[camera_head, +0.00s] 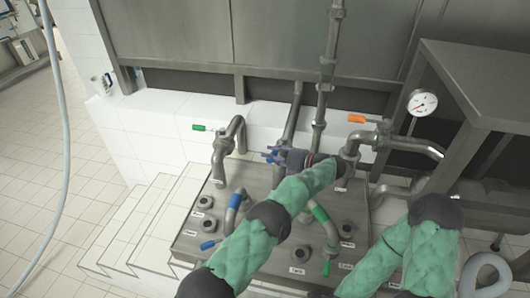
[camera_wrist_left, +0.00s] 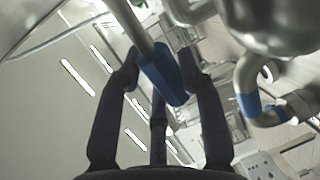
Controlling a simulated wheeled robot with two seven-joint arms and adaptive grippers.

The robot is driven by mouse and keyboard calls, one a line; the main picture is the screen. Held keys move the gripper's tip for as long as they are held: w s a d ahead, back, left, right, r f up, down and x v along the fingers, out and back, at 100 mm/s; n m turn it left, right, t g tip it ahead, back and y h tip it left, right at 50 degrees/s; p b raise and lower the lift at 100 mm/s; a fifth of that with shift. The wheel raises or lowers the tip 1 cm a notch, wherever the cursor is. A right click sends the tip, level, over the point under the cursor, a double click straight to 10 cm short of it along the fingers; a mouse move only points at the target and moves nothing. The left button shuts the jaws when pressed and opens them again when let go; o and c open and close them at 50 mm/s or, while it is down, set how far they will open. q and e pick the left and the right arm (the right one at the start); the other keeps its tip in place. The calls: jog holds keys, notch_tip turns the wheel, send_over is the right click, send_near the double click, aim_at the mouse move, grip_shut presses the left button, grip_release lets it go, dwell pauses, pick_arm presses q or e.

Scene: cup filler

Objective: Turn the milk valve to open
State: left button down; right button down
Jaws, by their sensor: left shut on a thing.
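My left gripper (camera_head: 284,157) is at a blue valve handle (camera_head: 270,155) above the back of the metal panel. In the left wrist view, the dark fingers of this gripper (camera_wrist_left: 160,85) are closed around the blue handle (camera_wrist_left: 163,74), which sits on a grey metal lever. The fingers and wrist hide much of this valve in the head view. No label that I can read marks it as the milk valve. My right arm shows at the lower right, but its gripper is out of view.
A green-handled valve (camera_head: 200,127) stands to the left and an orange-handled valve (camera_head: 357,119) to the right. The metal panel (camera_head: 190,243) carries several knobs and bent pipes with blue or green bands. A pressure gauge (camera_head: 422,102) is at the right. Tiled steps (camera_head: 120,232) are at the left.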

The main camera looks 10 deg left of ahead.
pick_arm(q)
jog(key=shift+d+f, duration=0.1)
jog(key=shift+f, duration=0.05)
dwell(0.3)
jog(key=c, duration=0.8)
grip_release()
jog(key=shift+o, duration=0.2)
jog(key=v, duration=1.2)
jog(key=shift+w, duration=0.1)
